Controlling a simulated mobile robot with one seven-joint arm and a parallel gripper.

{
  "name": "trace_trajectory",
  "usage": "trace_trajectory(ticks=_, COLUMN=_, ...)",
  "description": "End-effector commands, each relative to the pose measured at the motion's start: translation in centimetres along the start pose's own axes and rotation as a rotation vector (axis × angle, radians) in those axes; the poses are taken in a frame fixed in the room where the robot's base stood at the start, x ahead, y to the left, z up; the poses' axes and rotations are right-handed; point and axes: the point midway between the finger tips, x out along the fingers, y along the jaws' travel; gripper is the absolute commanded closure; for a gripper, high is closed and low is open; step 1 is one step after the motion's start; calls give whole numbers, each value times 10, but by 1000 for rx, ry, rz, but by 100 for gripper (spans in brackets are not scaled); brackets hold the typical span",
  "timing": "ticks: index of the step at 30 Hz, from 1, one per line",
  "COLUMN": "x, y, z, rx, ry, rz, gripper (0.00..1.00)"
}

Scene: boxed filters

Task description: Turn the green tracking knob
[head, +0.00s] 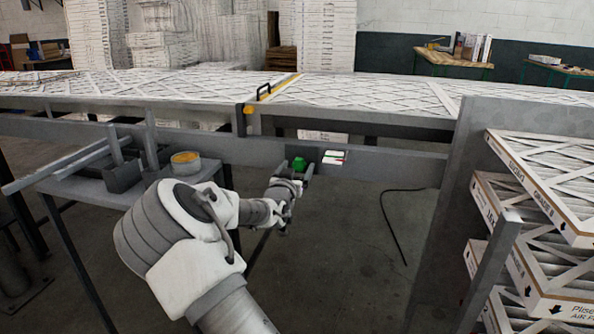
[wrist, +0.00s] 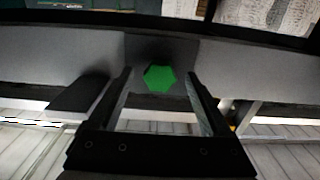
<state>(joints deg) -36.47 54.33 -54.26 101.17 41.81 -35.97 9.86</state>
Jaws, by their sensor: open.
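The green tracking knob (head: 299,164) sits on the grey side rail of the conveyor, near the middle of the head view. In the wrist view the knob (wrist: 159,78) is a green hexagon, seen face on. My gripper (wrist: 160,80) is open, with one finger on each side of the knob in the picture and a gap on both sides. In the head view my gripper (head: 303,177) is at the rail beside the knob, and my arm hides part of it. I cannot tell how far the fingertips are from the rail in depth.
A white label with red and green marks (head: 334,157) is on the rail right of the knob. Boxed filters (head: 370,91) lie along the conveyor above. A side table (head: 90,188) with a yellow-topped tin (head: 186,162) stands left. Stacked filters (head: 540,215) are at the right.

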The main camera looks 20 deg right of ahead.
Motion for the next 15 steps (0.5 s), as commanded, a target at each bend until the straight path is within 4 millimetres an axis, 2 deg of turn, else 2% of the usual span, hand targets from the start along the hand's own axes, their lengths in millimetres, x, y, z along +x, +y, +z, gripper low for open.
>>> trace_trajectory(ticks=6, x=0, y=0, z=0, rx=0, ry=0, rz=1, gripper=19)
trace_trajectory(ticks=15, x=0, y=0, z=0, rx=0, ry=0, rz=1, gripper=73)
